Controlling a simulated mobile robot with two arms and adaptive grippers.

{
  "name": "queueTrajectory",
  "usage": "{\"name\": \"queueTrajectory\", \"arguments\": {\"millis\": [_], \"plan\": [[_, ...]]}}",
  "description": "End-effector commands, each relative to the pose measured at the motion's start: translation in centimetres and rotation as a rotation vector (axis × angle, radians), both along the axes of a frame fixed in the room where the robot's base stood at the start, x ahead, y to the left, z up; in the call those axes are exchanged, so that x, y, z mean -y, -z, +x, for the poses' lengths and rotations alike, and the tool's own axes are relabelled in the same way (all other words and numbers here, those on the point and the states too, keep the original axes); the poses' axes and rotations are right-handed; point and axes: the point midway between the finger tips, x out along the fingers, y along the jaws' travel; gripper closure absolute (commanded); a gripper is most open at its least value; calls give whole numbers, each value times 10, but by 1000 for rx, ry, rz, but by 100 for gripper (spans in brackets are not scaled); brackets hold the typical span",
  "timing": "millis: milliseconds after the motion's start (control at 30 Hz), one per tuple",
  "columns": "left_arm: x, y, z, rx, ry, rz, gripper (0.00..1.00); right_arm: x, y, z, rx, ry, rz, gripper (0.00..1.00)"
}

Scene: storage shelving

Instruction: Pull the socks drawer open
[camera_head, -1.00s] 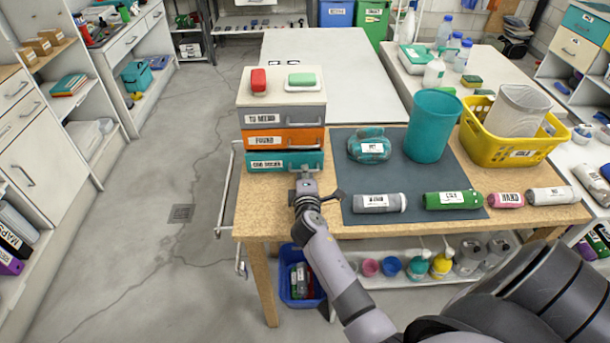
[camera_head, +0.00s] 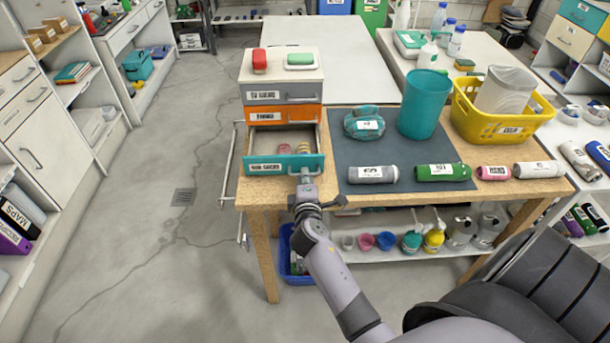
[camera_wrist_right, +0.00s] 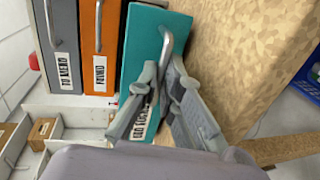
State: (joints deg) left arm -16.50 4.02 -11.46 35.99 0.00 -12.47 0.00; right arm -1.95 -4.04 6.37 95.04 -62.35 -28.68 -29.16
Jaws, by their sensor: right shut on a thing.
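The teal socks drawer (camera_head: 258,164) is the lowest of three in the small drawer unit (camera_head: 283,85) on the wooden table. It stands pulled out, and small coloured items (camera_head: 293,150) show inside it. Its label is partly legible. My right gripper (camera_head: 307,178) is at the right part of the drawer's front, shut on the handle. In the right wrist view the teal front (camera_wrist_right: 140,55) and its metal handle (camera_wrist_right: 166,45) show, with the fingers (camera_wrist_right: 160,90) around the handle's near end. The left gripper is not in view.
A grey drawer (camera_head: 270,95) and an orange drawer (camera_head: 268,115) above are shut. Red and green soap-like blocks lie on top. Right of the unit, a dark mat (camera_head: 400,155) holds rolled bundles, beside a teal bin (camera_head: 424,105) and a yellow basket (camera_head: 500,115). Floor at left is clear.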

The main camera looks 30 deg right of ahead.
Motion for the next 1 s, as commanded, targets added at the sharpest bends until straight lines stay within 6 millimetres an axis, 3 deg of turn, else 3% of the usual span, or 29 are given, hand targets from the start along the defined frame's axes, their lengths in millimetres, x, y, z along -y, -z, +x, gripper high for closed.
{"name": "queueTrajectory", "arguments": {"millis": [300, 633, 1000], "plan": [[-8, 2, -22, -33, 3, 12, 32, 0, 0, 0, -1, 0, 1, 73], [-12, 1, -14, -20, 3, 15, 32, -1, 0, -2, -1, 0, 1, 73], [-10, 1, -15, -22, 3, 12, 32, -29, -10, -48, -2, -1, 3, 73]]}}
